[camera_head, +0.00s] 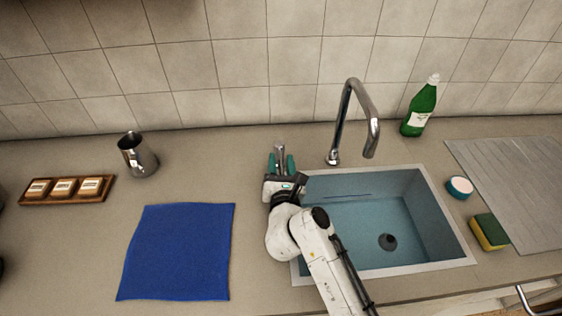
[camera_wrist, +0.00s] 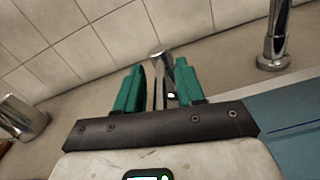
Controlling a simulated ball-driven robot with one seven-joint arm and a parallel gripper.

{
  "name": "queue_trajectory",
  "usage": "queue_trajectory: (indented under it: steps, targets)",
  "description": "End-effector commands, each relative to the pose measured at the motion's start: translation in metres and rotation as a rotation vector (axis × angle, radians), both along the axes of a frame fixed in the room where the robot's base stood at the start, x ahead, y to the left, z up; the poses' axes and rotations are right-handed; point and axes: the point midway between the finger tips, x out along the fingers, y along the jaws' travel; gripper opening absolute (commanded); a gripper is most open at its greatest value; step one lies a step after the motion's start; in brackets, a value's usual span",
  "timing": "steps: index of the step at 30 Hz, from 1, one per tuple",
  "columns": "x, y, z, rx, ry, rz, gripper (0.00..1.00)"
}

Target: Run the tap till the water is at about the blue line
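The chrome tap spout (camera_head: 352,115) rises behind the sink and bends over it; its base shows in the wrist view (camera_wrist: 276,45). No water stream shows. The blue-grey sink (camera_head: 430,215) has its dark drain (camera_head: 387,241) in view. A thin dark line (camera_head: 347,195) runs along its back wall; I cannot tell whether it is the blue line. A metal tap handle (camera_head: 280,151) stands left of the spout. My gripper (camera_head: 281,164) is at the handle, its teal fingers apart on either side of it. The handle (camera_wrist: 160,62) also shows between the fingertips in the wrist view; contact is unclear.
A green bottle (camera_head: 420,108) stands right of the spout. A small round tub (camera_head: 459,187), a sponge (camera_head: 489,232) and a grey drainboard (camera_head: 515,185) lie right of the sink. A metal jug (camera_head: 138,155), wooden tray (camera_head: 65,198) and blue cloth (camera_head: 178,252) lie left.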

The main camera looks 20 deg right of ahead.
Motion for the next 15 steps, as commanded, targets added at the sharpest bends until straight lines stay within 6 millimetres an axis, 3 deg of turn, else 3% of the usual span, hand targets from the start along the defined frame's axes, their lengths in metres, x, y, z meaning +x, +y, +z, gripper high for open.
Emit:
queue_trajectory:
  steps: [8,15]
  targets:
    - [0.0010,-0.0006,-0.0005,0.000,0.001,0.000,0.38]
    - [0.0008,-0.0004,-0.0004,0.000,0.001,0.000,0.15]
